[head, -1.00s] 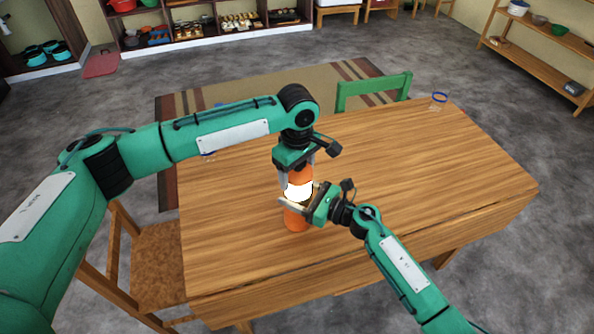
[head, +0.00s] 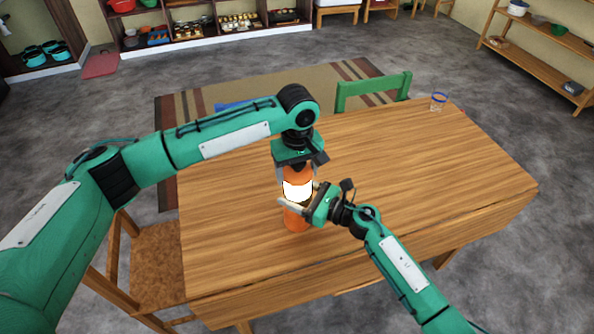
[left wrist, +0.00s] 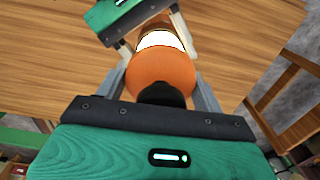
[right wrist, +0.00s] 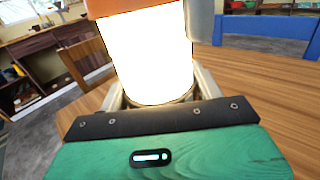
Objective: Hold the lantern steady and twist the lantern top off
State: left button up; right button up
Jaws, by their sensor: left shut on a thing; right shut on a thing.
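The lantern (head: 296,216) stands upright on the wooden table, with an orange base, a glowing white middle and an orange top (head: 298,173). My left gripper (head: 297,178) comes from above and is shut on the lantern top. In the left wrist view its fingers lie on either side of the orange top (left wrist: 162,70), which has a black knob. My right gripper (head: 296,205) comes from the right and is shut around the lantern's lower part. In the right wrist view the glowing middle (right wrist: 153,55) rises above its fingers. The lower base is hidden there.
The wooden table (head: 420,170) is mostly clear. A glass with a blue rim (head: 438,102) stands near its far right corner. A green chair (head: 373,90) is at the far side and a wooden chair (head: 158,262) at the left.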

dwell(0.4)
pick_arm(q)
jog(key=shift+d+m, duration=0.1)
jog(key=shift+m, duration=1.4)
jog(key=shift+m, duration=1.4)
pick_arm(e)
jog(key=shift+r, duration=0.1)
pick_arm(q)
jog(key=o, duration=1.1)
jog(key=shift+r, duration=0.1)
